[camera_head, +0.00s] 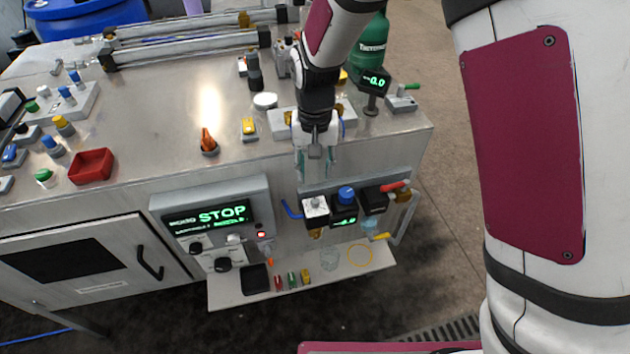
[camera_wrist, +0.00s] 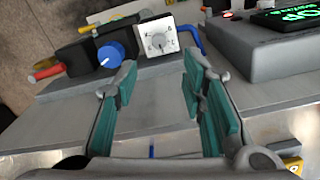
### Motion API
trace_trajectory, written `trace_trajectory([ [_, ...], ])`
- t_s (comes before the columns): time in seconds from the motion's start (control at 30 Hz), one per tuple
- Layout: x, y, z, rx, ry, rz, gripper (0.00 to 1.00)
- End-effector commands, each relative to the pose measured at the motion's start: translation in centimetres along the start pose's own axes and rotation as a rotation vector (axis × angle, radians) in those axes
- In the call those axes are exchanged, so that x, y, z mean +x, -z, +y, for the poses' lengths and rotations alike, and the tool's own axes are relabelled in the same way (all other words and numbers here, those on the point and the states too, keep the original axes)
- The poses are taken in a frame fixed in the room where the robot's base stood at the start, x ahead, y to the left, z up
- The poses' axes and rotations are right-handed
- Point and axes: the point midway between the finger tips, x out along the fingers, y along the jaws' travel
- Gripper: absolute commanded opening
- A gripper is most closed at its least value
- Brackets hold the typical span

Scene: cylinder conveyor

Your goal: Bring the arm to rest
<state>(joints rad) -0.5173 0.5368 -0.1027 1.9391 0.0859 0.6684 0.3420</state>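My gripper (camera_head: 315,160) hangs at the front edge of the grey workbench (camera_head: 190,125), pointing down. In the wrist view my gripper (camera_wrist: 158,105) shows two teal-padded fingers spread apart with nothing between them. Below it in the head view, on the bench front, are a white-faced dial (camera_head: 315,206), a blue knob (camera_head: 346,194) and a red-handled valve (camera_head: 393,187). The dial (camera_wrist: 159,39) and blue knob (camera_wrist: 110,55) also show beyond the fingers in the wrist view. I cannot tell exactly how far the fingers are from these parts.
A control box with a green STOP display (camera_head: 222,215) is left of my gripper. A red tray (camera_head: 91,166) and a green bottle (camera_head: 372,45) stand on the bench.

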Motion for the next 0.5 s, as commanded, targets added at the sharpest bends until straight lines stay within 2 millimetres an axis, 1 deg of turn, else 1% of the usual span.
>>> trace_trajectory([
  [0.1, -1.09, 0.03, -0.01, 0.001, 0.001, 0.001, 0.38],
  [0.17, -1.35, 0.00, 0.01, 0.001, 0.000, 0.000, 0.38],
  [0.5, -1.50, 0.00, 0.02, 0.001, 0.000, 0.000, 0.38],
])
